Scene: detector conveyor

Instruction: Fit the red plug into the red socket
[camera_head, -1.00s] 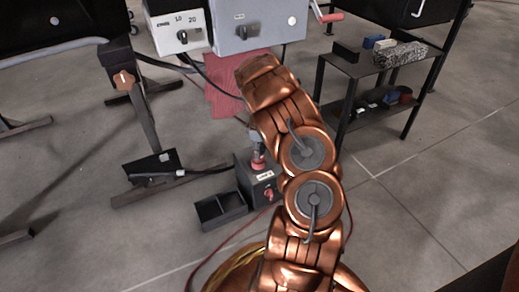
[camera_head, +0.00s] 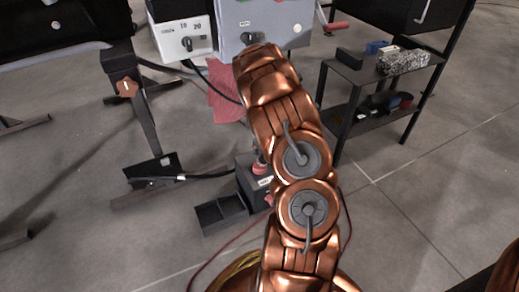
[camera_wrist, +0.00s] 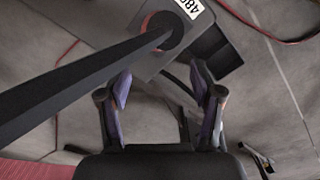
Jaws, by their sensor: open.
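A dark box (camera_head: 248,187) with a white label stands on the floor, left of my arm. A small red part (camera_head: 261,168) shows on its top, partly covered by my arm; I cannot tell whether it is plug or socket. In the wrist view the labelled box (camera_wrist: 150,58) is at the top, with a reddish ring (camera_wrist: 150,22) around a dark round piece. A long dark bar (camera_wrist: 75,82) runs from there to the lower left. My gripper (camera_wrist: 161,88) is open, with nothing seen between its fingers. In the head view my arm hides it.
An open black tray (camera_head: 222,212) sits beside the box. A red cloth (camera_head: 226,105) hangs below the grey cabinet (camera_head: 262,22) at the back. A dark shelf (camera_head: 365,75) with small items stands right. Cables lie on the floor. The floor at right is open.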

